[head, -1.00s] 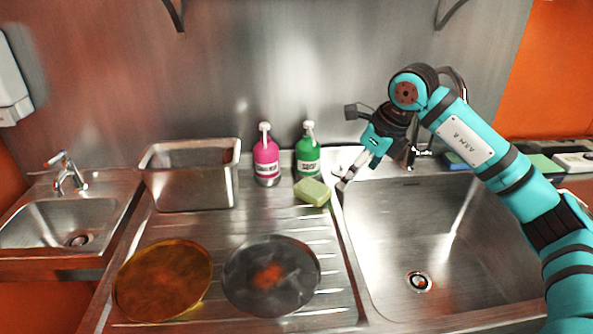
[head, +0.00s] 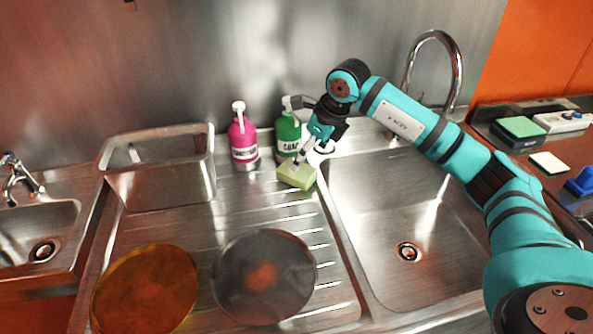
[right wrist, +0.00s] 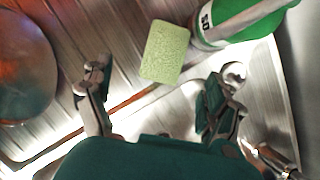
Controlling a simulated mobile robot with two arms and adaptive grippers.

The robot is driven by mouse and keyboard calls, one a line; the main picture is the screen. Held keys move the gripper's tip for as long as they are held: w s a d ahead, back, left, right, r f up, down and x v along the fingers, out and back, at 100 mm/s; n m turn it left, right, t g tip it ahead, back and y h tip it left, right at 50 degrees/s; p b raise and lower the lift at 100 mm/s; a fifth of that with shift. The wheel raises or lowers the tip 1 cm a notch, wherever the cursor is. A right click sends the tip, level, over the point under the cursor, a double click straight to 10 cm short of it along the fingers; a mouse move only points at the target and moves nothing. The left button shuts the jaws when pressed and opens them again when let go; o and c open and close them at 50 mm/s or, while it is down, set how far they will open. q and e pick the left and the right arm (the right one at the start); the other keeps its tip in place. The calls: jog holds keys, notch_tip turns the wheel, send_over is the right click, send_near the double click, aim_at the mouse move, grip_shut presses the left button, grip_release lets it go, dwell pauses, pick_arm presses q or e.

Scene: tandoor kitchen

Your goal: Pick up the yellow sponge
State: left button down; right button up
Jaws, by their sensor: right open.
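The sponge (head: 297,177), pale yellow-green, lies on the ribbed steel drainboard in front of the green soap bottle (head: 288,136). My right gripper (head: 301,160) is just above it, pointing down, in the head view. In the right wrist view the sponge (right wrist: 165,52) shows whole, beyond the two spread fingers of my right gripper (right wrist: 157,85) and between their lines. The gripper is open and empty, and I see no contact with the sponge. My left gripper is not in view.
The green bottle (right wrist: 240,22) is close beside the sponge. A pink bottle (head: 243,142) and a steel bin (head: 160,180) stand to its left. A dark pan (head: 264,277) and an orange-brown round plate (head: 148,290) lie in front. The sink basin (head: 400,205) is to the right.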

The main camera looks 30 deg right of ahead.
aim_at(299, 170)
jog(key=x, duration=0.3)
jog(key=shift+w+a+f+p, duration=0.1)
jog(key=shift+f+p, duration=0.2)
jog(key=shift+w+f, duration=0.2)
jog(key=shift+f, duration=0.1)
jog(key=x, duration=0.1)
jog(key=p+x, duration=0.1)
jog(key=x, duration=0.1)
jog(key=shift+w+d+f+p, duration=0.2)
jog(key=shift+w+f+p, duration=0.1)
jog(key=shift+w, duration=0.05)
jog(key=shift+w+f, duration=0.1)
jog(key=shift+f, duration=0.25)
jog(key=shift+f+b, duration=0.25)
jog(key=shift+b, duration=0.05)
jog(key=c, duration=0.8)
